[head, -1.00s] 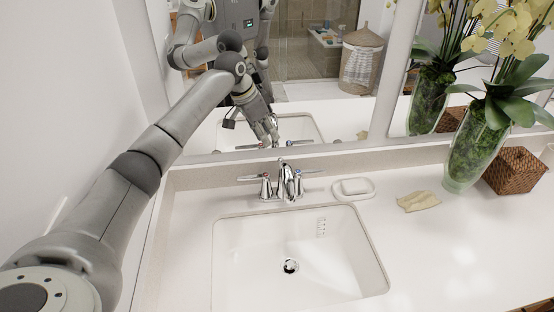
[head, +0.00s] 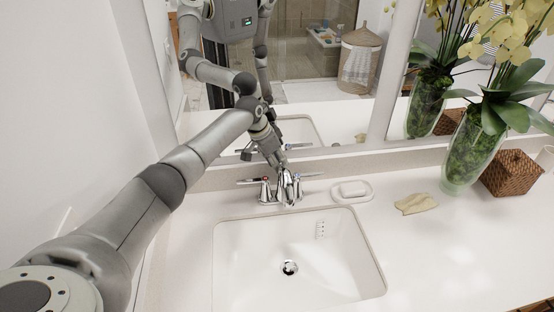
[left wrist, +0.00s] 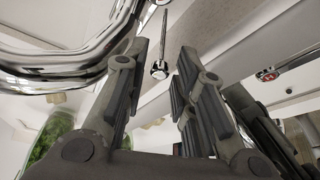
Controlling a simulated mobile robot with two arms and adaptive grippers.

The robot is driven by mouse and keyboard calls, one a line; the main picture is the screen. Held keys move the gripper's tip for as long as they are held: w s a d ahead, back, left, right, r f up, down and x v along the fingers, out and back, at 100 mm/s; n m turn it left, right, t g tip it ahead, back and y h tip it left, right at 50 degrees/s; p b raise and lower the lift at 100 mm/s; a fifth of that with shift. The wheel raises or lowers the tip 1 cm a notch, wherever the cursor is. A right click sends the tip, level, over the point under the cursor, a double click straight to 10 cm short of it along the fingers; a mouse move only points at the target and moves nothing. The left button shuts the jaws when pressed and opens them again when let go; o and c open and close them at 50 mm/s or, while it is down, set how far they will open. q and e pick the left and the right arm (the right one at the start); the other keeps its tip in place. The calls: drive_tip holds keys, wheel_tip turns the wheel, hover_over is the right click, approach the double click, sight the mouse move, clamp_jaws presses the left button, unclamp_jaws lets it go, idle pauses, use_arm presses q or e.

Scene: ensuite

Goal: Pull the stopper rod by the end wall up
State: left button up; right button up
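The stopper rod (left wrist: 160,69) is a thin chrome rod with a round knob, in the left wrist view. I cannot make it out in the head view, where my gripper and the tap cover that spot. My left gripper (head: 279,160) is just behind the chrome tap (head: 287,185), on the mirror side. In the left wrist view the left gripper's (left wrist: 164,60) two fingers are apart, and the knob shows in the gap between their tips. I cannot tell whether they touch it. My right gripper is not directly in view.
The white basin (head: 298,255) lies in front of the tap, with lever handles on both sides. A soap dish (head: 352,191), a folded cloth (head: 416,203), a glass orchid vase (head: 469,150) and a woven box (head: 511,174) stand to the right. The mirror (head: 330,95) is close behind.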

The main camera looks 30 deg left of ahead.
use_arm(q)
clamp_jaws()
drive_tip(key=shift+w+r+p, duration=0.15)
drive_tip(key=shift+r+p, duration=0.95)
drive_tip(key=shift+r, duration=0.35)
